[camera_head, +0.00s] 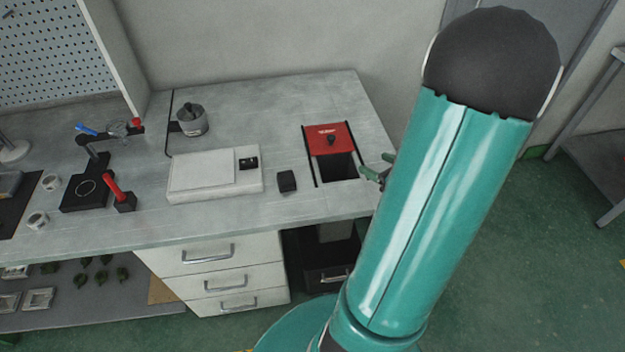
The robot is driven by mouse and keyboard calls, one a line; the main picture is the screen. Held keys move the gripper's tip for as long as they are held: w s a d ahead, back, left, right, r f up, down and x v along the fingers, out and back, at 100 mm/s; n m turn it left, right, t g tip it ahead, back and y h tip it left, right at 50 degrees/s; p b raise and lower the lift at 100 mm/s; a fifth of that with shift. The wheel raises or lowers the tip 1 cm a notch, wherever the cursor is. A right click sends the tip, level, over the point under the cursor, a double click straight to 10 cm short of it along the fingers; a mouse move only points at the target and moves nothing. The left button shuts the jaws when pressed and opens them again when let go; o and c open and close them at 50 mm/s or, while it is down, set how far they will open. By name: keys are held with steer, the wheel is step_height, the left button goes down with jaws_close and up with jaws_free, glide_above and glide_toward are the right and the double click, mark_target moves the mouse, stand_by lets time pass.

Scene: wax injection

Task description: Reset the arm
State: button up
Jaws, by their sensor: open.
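My teal arm with a dark rounded joint rises across the right half of the head view. It hides most of my gripper (378,166). Only the fingertips show past the arm's left side, near the workbench's right edge. They are apart, with nothing seen between them. The red-topped box (329,136) with a dark opening is just left of the fingertips. I cannot tell how high the gripper is above the bench.
The grey workbench (262,110) holds a white flat unit (203,175), a small black block (287,181), a metal pot (192,120) and a black stand (87,187). White drawers (220,270) are below. Green floor (545,265) is open at right; a grey table (590,160) stands at the far right.

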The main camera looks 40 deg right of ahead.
steer(key=w+a+r+n+g+y, duration=0.2)
steer(key=a+r+n+y, duration=0.1)
steer(key=a+n, duration=0.4)
steer(key=w+a+r+n+g+y, duration=0.2)
steer(key=a+n, duration=0.2)
steer(key=a, duration=0.4)
steer(key=w+a+r+n+g+y, duration=0.2)
steer(key=a+r+n+y, duration=0.1)
steer(key=a+n, duration=0.4)
steer(key=s+a+r+n+g+h, duration=0.1)
steer(key=s+a+r+n+h, duration=0.2)
steer(key=n, duration=0.6)
steer(key=s+a+r+n+g+h, duration=0.1)
steer(key=s+a+r+n+h, duration=0.2)
steer(key=a+r+n, duration=0.4)
steer(key=a+n+h, duration=0.1)
steer(key=a+n, duration=0.1)
steer(key=shift+s+a+n, duration=0.15)
steer(key=shift+a+n, duration=0.1)
steer(key=shift+n, duration=0.15)
